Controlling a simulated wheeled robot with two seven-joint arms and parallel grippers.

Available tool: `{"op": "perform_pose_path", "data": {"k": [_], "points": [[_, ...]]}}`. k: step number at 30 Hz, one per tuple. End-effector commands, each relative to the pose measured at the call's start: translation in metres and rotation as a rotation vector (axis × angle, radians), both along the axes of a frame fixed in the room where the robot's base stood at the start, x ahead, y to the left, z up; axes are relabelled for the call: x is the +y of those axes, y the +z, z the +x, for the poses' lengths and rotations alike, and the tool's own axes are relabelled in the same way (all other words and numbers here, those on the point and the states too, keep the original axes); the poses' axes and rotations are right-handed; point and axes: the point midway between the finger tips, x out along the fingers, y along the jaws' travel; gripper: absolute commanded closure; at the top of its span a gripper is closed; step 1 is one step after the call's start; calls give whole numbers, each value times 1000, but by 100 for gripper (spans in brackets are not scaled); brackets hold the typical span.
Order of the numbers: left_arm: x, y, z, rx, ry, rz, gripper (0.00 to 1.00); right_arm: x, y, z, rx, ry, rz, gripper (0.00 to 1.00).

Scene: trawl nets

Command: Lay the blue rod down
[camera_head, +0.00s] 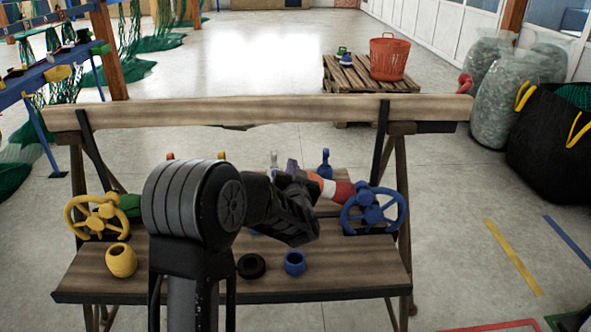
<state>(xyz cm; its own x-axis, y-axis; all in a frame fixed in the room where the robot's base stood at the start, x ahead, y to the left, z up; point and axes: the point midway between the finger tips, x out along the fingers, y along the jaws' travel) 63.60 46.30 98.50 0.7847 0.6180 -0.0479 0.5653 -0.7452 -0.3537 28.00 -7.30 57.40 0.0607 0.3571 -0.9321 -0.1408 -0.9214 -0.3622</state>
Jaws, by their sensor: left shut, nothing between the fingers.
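The blue rod (325,164) stands roughly upright behind the bench's middle shelf, to the left of the blue handwheel (373,208). Its lower part is hidden behind a red, white and orange piece. My left gripper (297,174) is just left of the blue rod, in front of it in the picture, and appears apart from it. It is shut and holds nothing. My left arm covers the middle of the bench. My right gripper is not in view.
A grey upright piece (274,159) stands behind my gripper. A yellow handwheel (97,216), a yellow pot (121,260), a black ring (251,266) and a blue ring (294,263) are on the wooden bench (345,286). A wooden beam (270,109) crosses behind.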

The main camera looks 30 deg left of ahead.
Motion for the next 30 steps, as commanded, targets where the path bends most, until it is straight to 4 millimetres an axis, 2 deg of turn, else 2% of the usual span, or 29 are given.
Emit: {"op": "perform_pose_path", "data": {"k": [1, 6, 17, 20, 25, 30], "points": [[4, -8, -1, 2, 2, 0, 100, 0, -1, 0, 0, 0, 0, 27], [9, -20, -2, -1, 2, 1, 100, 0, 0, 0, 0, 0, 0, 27], [9, -22, -2, -3, 0, 0, 100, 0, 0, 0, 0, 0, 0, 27], [11, -29, -3, -2, 1, -1, 100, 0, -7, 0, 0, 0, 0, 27], [17, -52, -8, -2, 1, -1, 100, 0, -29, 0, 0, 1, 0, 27], [20, -54, -10, -2, -1, 0, 100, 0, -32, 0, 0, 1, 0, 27]]}}
